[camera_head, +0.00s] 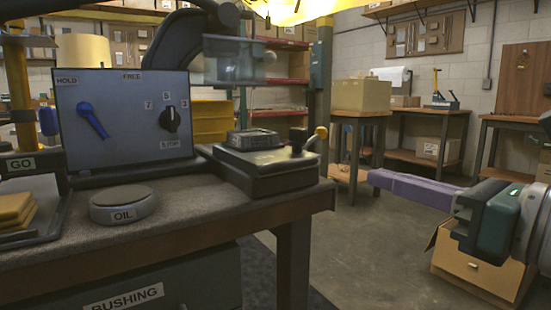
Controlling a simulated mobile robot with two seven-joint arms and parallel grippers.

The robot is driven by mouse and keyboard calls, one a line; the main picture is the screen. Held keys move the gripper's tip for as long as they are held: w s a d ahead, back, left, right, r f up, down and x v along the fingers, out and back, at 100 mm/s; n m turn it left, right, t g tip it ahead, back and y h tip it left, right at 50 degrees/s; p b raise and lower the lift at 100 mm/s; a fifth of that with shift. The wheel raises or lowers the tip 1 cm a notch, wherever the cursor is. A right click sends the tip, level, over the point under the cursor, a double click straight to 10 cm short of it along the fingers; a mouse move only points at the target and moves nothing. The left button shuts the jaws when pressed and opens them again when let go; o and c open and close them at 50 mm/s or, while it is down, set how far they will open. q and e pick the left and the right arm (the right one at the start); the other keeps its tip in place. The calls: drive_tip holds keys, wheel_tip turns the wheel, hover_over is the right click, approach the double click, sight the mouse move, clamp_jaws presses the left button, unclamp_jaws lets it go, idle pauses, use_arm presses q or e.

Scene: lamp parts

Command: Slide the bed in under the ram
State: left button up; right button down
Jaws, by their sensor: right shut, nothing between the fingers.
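A low dark block with a flat top (266,165) sits at the right end of the workbench and looks like the bed. A lever with a yellow ball knob (321,132) stands at its right side, and a small dark box (253,139) is at its back. I cannot clearly make out the ram; a clear guard-like box (234,61) hangs above the block. My right gripper (374,178) comes in from the right, its long purple fingers shut and empty. It is apart from the block, off the bench's right end. My left gripper is not in view.
A grey panel (125,125) with a blue lever and a black dial stands on the workbench (150,228). A round tin marked OIL (123,204) is before it. A cardboard box (478,263) lies under my right arm.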

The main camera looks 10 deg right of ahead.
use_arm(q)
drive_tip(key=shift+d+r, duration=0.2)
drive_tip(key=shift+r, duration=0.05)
use_arm(e)
drive_tip(key=x, duration=1)
